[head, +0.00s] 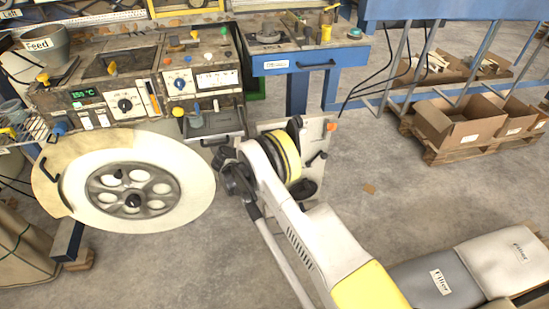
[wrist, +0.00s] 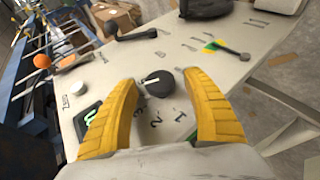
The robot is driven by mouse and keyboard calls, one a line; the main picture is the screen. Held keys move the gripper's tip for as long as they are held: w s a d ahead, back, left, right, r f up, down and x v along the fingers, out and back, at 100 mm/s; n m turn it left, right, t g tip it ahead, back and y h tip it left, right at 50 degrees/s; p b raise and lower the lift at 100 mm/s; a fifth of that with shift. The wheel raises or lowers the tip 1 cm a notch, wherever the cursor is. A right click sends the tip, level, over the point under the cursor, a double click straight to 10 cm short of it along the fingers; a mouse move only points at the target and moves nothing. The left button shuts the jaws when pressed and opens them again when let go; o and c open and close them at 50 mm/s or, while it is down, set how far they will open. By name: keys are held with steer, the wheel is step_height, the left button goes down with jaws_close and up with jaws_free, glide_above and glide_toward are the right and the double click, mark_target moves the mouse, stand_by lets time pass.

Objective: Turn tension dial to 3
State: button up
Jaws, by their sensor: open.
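In the wrist view, the tension dial (wrist: 160,84) is a round black knob with a white pointer line on a pale panel (wrist: 200,60). The pointer line lies roughly crosswise in the picture, on the knob's left part. Printed numerals, including 1, 2 and 3, lie on the panel on the near side of the knob, between my fingers. My gripper (wrist: 160,98) is open, its two yellow ribbed fingers on either side of the dial with gaps showing. I cannot tell how high the tips are above the panel. In the head view, the dial and fingers are not clearly visible.
A green-lit display (wrist: 88,125) is partly behind the left finger. A black lever (wrist: 137,34) and a green-and-yellow-marked handle (wrist: 228,49) are farther off. In the head view, a white reel (head: 170,165) and control console (head: 130,75) stand left of my arm; cardboard boxes (head: 460,120) are at right.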

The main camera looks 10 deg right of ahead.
steer(key=v, duration=1.1)
steer(key=shift+s+a+r, duration=0.15)
